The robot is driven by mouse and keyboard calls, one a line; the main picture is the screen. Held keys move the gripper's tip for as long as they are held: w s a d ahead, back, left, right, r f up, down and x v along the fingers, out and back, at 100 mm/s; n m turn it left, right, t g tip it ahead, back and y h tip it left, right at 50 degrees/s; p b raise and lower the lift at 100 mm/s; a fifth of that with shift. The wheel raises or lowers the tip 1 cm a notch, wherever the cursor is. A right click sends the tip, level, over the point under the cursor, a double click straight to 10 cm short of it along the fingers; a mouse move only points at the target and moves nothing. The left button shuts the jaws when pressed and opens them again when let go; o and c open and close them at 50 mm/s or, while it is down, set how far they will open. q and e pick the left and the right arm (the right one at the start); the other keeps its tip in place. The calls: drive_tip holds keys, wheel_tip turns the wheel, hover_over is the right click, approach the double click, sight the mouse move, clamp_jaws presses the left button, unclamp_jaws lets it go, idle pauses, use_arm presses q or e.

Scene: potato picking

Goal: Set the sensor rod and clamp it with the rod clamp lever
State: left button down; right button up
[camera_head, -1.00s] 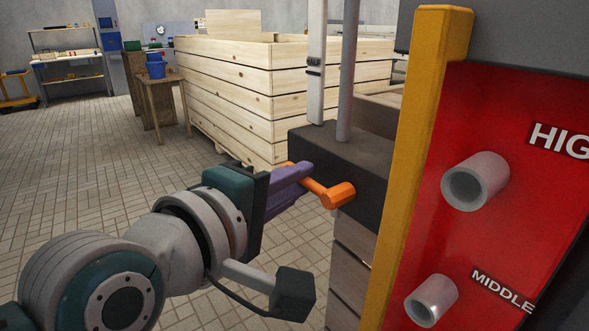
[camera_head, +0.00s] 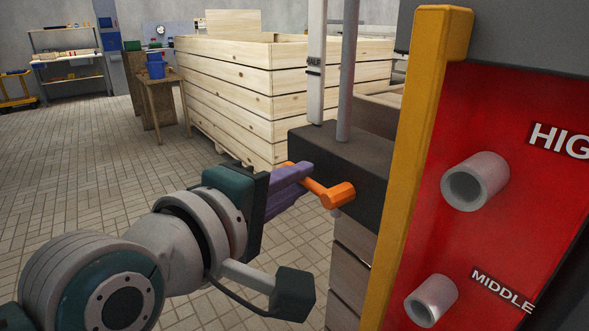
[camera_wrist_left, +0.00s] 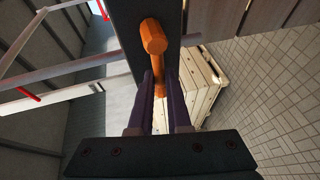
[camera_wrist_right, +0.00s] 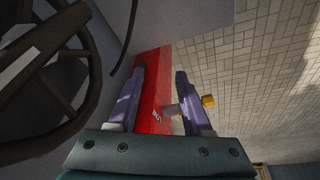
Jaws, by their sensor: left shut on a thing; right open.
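The orange rod clamp lever (camera_head: 335,193) sticks out from the side of a dark block (camera_head: 345,160). My left gripper (camera_head: 300,172), with purple fingers, is shut on the lever's arm from the left. In the left wrist view the lever (camera_wrist_left: 154,38) runs down between the fingers (camera_wrist_left: 160,82). A grey round rod (camera_head: 347,75) rises upright from the block, beside a pale post (camera_head: 316,70) with dark marks. I cannot tell for certain which is the sensor rod. My right gripper (camera_wrist_right: 160,72) is open and empty, with the red panel (camera_wrist_right: 152,88) beyond its fingers.
A yellow-edged red panel (camera_head: 500,240) with two grey tubes, HIGH (camera_head: 476,181) and MIDDLE (camera_head: 432,300), stands close at the right. A large wooden crate (camera_head: 235,100) is behind the block. A dark wheel (camera_wrist_right: 45,75) is left of my right gripper. Tiled floor at left is free.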

use_arm(q)
drive_tip(key=shift+s+d+f+n+g+h+p, duration=0.45)
drive_tip(key=shift+f+n+g+p, duration=0.3)
drive_tip(key=shift+n+g+p, duration=0.7)
drive_tip(key=shift+s+d+f+n+g+h+p, duration=0.25)
drive_tip(key=shift+s+f+n+g+h+p, duration=0.45)
drive_tip(key=shift+n, duration=1.4)
drive_tip(key=shift+s+d+f+n+g+h+p, duration=0.3)
drive_tip(key=shift+f+n+g+h+p, duration=0.45)
drive_tip(key=shift+n+g, duration=0.9)
drive_tip(key=shift+f, duration=0.15)
drive_tip(key=c, duration=0.9)
unclamp_jaws()
drive_tip(key=shift+o, duration=0.2)
drive_tip(key=shift+p, duration=0.3)
